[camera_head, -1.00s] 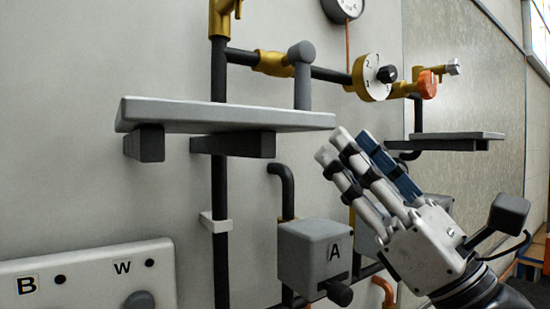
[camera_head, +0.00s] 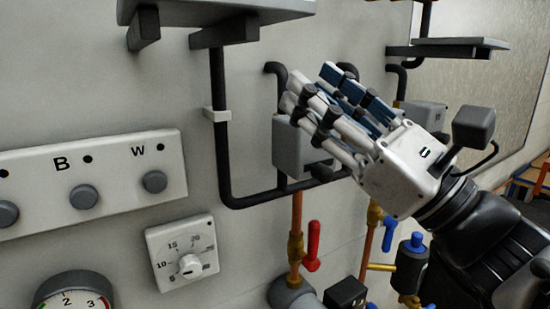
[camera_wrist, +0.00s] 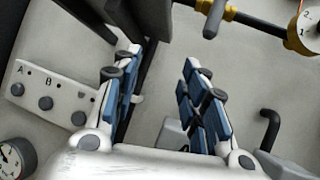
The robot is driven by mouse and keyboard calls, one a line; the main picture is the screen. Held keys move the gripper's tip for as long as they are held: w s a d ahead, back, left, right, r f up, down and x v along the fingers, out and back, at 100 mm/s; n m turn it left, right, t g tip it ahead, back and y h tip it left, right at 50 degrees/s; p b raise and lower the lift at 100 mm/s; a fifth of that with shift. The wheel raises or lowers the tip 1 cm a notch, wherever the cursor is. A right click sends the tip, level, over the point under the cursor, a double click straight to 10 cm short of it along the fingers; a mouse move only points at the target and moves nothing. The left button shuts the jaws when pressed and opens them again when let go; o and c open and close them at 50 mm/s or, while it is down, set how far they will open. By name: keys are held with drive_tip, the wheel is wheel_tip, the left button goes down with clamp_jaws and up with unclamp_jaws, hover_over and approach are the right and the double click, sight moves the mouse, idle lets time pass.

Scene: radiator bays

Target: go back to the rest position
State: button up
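My gripper (camera_head: 314,88) is in the middle right of the head view, in front of the wall, pointing up and left. In the wrist view my gripper (camera_wrist: 158,72) has its two blue-padded fingers apart, with a clear gap and nothing between them. In the head view the fingers partly cover a grey box (camera_head: 289,150) on the wall pipes. I cannot tell how far they are from it.
A grey shelf (camera_head: 265,8) juts out at the top, another shelf (camera_head: 450,50) at right. A button panel (camera_head: 115,160), a dial (camera_head: 185,258) and a gauge (camera_head: 75,295) are at left. Pipes with a red-handled valve (camera_head: 313,245) and a blue-handled valve (camera_head: 389,233) run below my gripper.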

drive_tip(key=s+a+f+n+g+h, duration=0.3)
drive_tip(key=f+n, duration=0.1)
drive_tip(key=f, duration=0.4)
drive_tip(key=s+a+f+n+g+h, duration=0.2)
drive_tip(key=s+f+n+g, duration=0.15)
drive_tip(key=f, duration=0.55)
drive_tip(key=s+a+f+n+g+h, duration=0.2)
drive_tip(key=a+f+n+g+h, duration=0.15)
drive_tip(key=f, duration=0.45)
drive_tip(key=s+d+f+n+h, duration=0.2)
drive_tip(key=d+f+n+h, duration=0.3)
drive_tip(key=d, duration=0.4)
drive_tip(key=s+d+f+n+h, duration=0.3)
drive_tip(key=d+f+n+h, duration=0.2)
drive_tip(key=d+f+n, duration=0.3)
drive_tip(key=shift+d+f+g, duration=0.2)
drive_tip(key=shift+d+g, duration=0.15)
drive_tip(key=shift+g, duration=0.05)
drive_tip(key=shift+o, duration=0.2)
drive_tip(key=shift+s, duration=0.1)
